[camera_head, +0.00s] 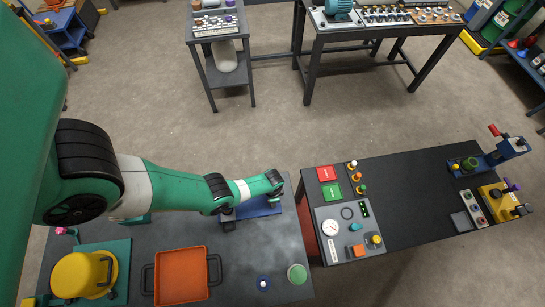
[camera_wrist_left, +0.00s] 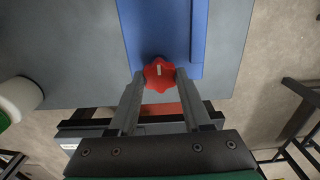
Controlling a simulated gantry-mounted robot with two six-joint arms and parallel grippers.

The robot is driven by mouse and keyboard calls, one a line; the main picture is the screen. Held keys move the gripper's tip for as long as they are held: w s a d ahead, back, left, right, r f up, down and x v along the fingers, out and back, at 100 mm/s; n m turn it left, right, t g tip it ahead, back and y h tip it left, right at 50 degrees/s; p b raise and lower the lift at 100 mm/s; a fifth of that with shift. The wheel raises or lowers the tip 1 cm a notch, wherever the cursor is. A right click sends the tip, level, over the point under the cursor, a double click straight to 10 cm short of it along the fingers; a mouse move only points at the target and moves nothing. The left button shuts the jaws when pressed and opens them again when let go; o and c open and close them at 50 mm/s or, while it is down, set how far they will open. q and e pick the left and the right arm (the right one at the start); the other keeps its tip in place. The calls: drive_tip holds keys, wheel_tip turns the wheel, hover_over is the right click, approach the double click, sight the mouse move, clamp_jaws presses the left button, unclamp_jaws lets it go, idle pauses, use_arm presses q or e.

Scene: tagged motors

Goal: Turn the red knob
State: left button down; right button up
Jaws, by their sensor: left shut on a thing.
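The red knob (camera_wrist_left: 158,68) is star-shaped with a pale mark, and it sits on a blue plate (camera_wrist_left: 152,28) in the left wrist view. My left gripper (camera_wrist_left: 159,78) is shut on the red knob, one finger on each side of it. In the head view my left arm reaches over the grey table to the blue plate (camera_head: 252,209), and the knob is hidden there behind the arm. My right gripper is in neither view.
On the grey table (camera_head: 228,262) are an orange tray (camera_head: 181,276), a yellow round pot (camera_head: 80,274) and a green-topped jar (camera_head: 297,273). A black table (camera_head: 417,208) to the right carries a gauge panel (camera_head: 345,230), a red pad and a green pad.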

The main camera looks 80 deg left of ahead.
use_arm(q)
drive_tip(key=shift+c, duration=1.7)
unclamp_jaws()
